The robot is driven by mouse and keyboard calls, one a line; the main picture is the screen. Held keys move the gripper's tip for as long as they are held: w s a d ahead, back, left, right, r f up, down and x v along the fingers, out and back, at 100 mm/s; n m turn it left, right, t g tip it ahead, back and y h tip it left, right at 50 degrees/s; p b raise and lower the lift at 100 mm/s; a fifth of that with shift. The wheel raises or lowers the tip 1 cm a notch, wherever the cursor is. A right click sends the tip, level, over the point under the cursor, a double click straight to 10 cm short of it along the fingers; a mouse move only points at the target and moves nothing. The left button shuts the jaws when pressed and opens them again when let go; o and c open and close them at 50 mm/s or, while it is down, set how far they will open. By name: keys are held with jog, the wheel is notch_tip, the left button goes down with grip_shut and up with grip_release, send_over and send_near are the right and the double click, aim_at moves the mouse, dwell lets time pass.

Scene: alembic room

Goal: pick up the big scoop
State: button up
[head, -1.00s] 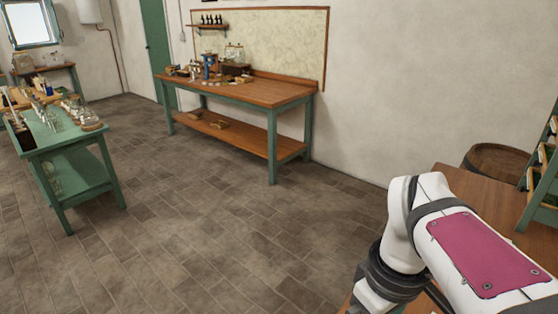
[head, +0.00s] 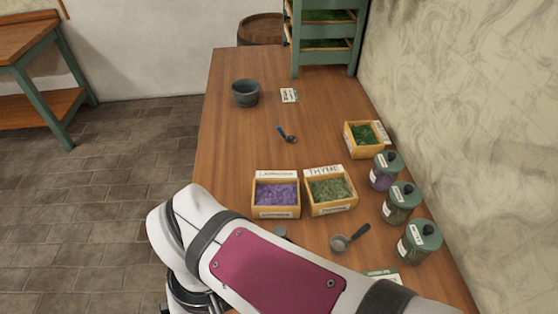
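The larger of two scoops (head: 339,243) lies on the wooden table at the lower right, near the jars. It has a round grey metal bowl and a short dark handle pointing up and to the right. A smaller scoop (head: 287,135) with a blue handle lies farther back, near the table's middle. My white arm with its magenta panel crosses the bottom of the head view, in front of the larger scoop. My gripper is not in view, so its state and its distance from the scoop do not show.
On the table (head: 240,140) stand a lavender box (head: 276,212), a thyme box (head: 332,208), a green herb box (head: 350,148), a dark mortar (head: 246,94) and a small card (head: 289,95). Lidded jars (head: 416,246) line the right wall. A drawer rack (head: 322,40) stands behind.

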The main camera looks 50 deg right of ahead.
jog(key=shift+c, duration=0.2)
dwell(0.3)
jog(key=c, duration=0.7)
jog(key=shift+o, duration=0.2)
